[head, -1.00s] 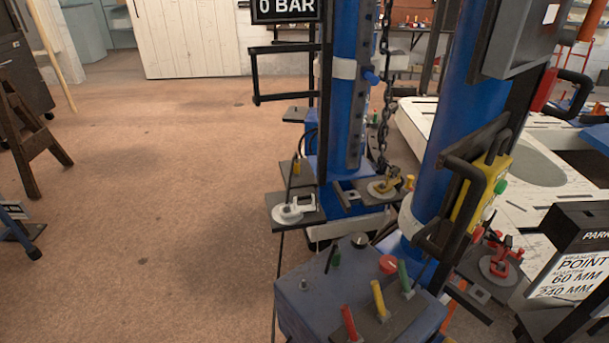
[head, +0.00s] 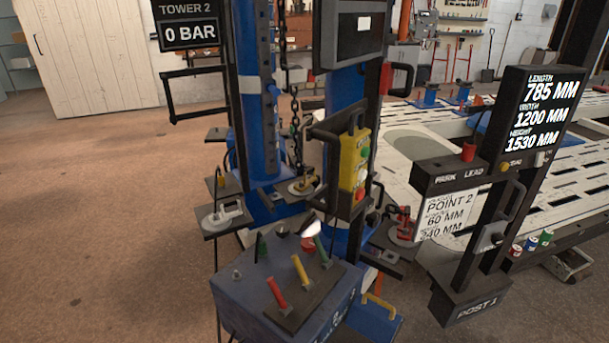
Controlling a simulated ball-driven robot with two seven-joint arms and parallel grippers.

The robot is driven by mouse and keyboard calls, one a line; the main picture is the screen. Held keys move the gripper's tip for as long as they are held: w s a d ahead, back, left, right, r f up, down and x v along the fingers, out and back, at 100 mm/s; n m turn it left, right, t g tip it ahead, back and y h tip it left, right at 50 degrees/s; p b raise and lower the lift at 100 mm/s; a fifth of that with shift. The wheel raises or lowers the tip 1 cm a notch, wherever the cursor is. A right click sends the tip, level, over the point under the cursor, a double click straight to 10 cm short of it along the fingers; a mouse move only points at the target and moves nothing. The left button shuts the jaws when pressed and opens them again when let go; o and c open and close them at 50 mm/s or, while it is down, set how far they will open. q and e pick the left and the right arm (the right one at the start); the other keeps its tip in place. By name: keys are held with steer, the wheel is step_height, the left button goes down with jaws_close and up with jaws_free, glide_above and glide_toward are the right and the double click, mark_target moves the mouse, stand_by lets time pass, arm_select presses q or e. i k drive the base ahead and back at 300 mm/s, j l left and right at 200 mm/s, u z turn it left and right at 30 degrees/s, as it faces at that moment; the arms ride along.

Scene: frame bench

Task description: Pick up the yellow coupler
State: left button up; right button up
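No piece is clearly marked as the yellow coupler. A small yellow upright piece (head: 221,181) stands on a dark shelf on the left side of the blue tower, with what looks like a black hose beside it. It is too small to tell surely what it is. A yellow clamp-like piece (head: 303,183) sits on a round grey disc on another shelf to the right. A yellow handle (head: 300,270) stands tilted between a red and a green one on the blue box. Neither of my grippers is in view.
The blue box (head: 262,303) stands in front of the blue tower (head: 254,110). A yellow control pendant (head: 353,160) hangs on the second tower. A black post with displays (head: 475,240) and a white slotted bench (head: 420,185) are on the right. Open floor (head: 100,220) lies at left.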

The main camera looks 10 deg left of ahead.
mark_target(221, 178)
steer(key=i+j+z, duration=0.2)
steer(key=j+z, duration=0.3)
steer(key=i+j+z, duration=0.1)
steer(key=j+z, duration=0.2)
steer(key=z, duration=0.15)
steer(key=j+z, duration=0.5)
